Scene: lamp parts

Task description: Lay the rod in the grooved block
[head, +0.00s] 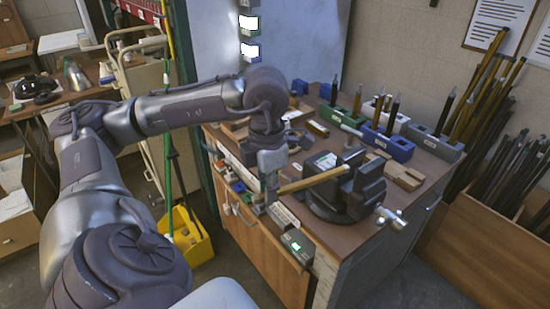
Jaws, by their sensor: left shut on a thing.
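A straight tan rod (318,178) shows beside my left gripper (271,190), above the front part of the workbench. The gripper is shut on the rod near its left end. The rod slopes up to the right, and its far end reaches the black vise (345,190); I cannot tell whether it touches it. A light wooden block with cut slots (402,175) lies on the bench right of the vise. It looks like the grooved block, and no rod lies in it. My right gripper is out of view.
Blue (385,144), green (344,119) and grey (432,142) holders with upright tools stand along the back of the bench. A small box with a green display (297,247) sits at the front edge. A yellow bucket (187,238) stands on the floor at left.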

